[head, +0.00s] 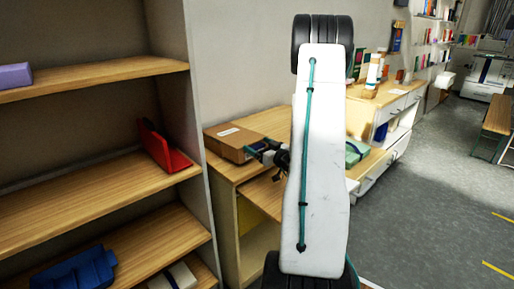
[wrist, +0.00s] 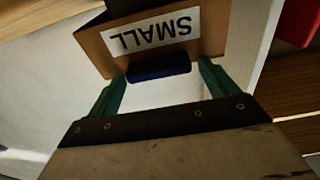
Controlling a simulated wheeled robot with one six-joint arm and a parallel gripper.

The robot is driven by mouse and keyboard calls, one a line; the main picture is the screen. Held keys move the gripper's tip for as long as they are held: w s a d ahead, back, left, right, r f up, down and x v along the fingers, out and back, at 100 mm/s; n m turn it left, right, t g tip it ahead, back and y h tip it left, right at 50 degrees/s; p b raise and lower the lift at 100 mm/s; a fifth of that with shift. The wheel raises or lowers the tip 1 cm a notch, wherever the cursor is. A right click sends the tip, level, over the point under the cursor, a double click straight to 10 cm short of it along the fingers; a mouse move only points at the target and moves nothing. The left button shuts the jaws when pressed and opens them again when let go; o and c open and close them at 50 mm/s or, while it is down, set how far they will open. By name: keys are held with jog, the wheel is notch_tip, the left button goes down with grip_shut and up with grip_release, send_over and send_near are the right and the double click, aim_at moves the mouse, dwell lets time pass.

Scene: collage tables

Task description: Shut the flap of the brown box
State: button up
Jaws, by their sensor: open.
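The brown box (head: 222,147) sits on the wooden desk in the head view, with a white label on its upper side. In the wrist view a brown panel of the box (wrist: 208,45) bears a white label reading SMALL, upside down. I cannot tell which panel is the flap or how far it stands open. My gripper (head: 257,148) is at the box's right side. In the wrist view its teal fingers are open and wide apart. A dark blue block-like thing (wrist: 158,68) shows between the fingertips, against the panel's lower edge. Whether the fingers touch anything is unclear.
A wooden shelf unit (head: 95,74) stands close on the left, holding a red thing (head: 162,146), a purple block (head: 14,76) and a blue thing (head: 75,274). My white arm link hides part of the desk. Grey floor (head: 430,200) is open at the right.

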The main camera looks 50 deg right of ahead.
jog(key=v, duration=0.8)
dwell(0.4)
